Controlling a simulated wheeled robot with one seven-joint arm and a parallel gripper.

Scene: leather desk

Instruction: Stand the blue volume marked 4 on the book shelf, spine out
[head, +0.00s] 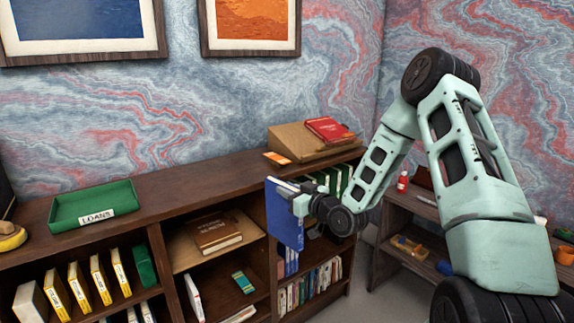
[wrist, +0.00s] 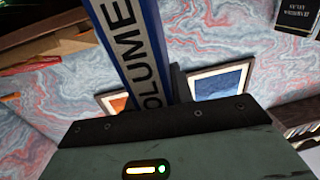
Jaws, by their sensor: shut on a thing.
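The blue volume (head: 284,217) is upright in my gripper (head: 303,206), in front of the right part of the brown bookcase (head: 150,215) in the head view. My gripper is shut on it. In the wrist view, the blue volume (wrist: 130,40) shows its spine with a white label reading "OLUME"; the number is hidden behind my gripper. The volume covers part of the right-hand compartments. Blue books (head: 291,262) stand below it, and green books (head: 335,178) stand in the upper right compartment, partly hidden by my arm.
A green LOANS tray (head: 95,206), a slanted stand (head: 290,140) with a red book (head: 328,129) and an orange item (head: 277,158) are on the bookcase top. A brown book (head: 213,232) lies in the middle one. A side desk (head: 420,215) is at right.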

